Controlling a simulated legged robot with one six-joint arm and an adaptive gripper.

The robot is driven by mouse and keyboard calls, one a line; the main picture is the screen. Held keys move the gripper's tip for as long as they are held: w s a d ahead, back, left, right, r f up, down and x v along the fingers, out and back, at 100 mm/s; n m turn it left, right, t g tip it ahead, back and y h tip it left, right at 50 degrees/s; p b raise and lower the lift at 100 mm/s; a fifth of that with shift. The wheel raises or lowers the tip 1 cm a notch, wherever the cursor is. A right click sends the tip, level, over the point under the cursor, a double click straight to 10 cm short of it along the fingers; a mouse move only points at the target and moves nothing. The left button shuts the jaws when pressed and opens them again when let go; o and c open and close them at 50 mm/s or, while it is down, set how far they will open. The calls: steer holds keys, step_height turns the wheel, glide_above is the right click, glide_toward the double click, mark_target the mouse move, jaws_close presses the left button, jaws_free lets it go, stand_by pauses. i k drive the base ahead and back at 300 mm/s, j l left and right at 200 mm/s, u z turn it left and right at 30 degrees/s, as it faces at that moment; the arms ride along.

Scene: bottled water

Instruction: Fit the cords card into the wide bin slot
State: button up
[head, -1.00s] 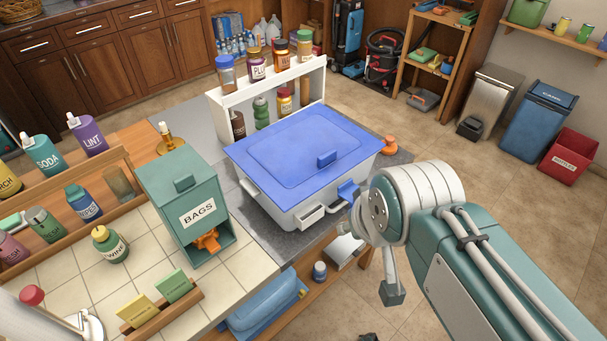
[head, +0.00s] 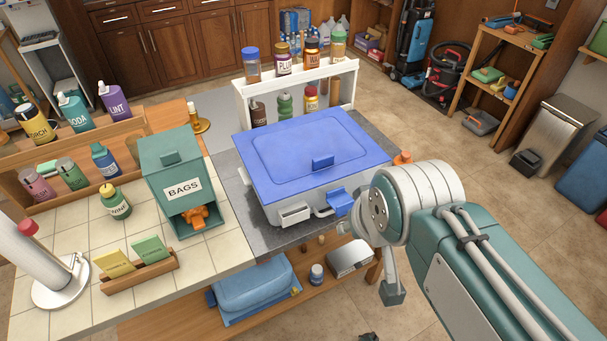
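Two cards, a yellow one (head: 112,264) and a green one (head: 149,249), stand tilted in a small wooden holder (head: 143,281) on the tiled counter at the lower left. Their lettering is too small to read, so I cannot tell which is the cords card. A wide light-grey bin with a blue lid (head: 322,152) stands on the dark grey worktop. A small pale slot-like holder (head: 295,214) is on its front, with a blue latch (head: 339,201) to the right. My gripper (head: 389,276) is right of the bin, mostly hidden by my arm; its finger opening is unclear.
A green BAGS dispenser (head: 174,165) stands between the card holder and the bin. A white rack (head: 245,105) with jars stands behind the bin.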

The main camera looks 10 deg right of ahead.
mark_target(297, 209)
steer(key=k+j+z, duration=0.15)
steer(key=k+j, duration=0.25)
steer(key=k+j+z, duration=0.35)
steer(key=k+j, duration=0.2)
steer(key=k, duration=0.3)
steer(key=i+j+u, duration=0.25)
steer(key=i+u, duration=0.25)
steer(key=i, duration=0.15)
steer(key=i+u, duration=0.5)
steer(key=i+l, duration=0.05)
steer(key=i, duration=0.05)
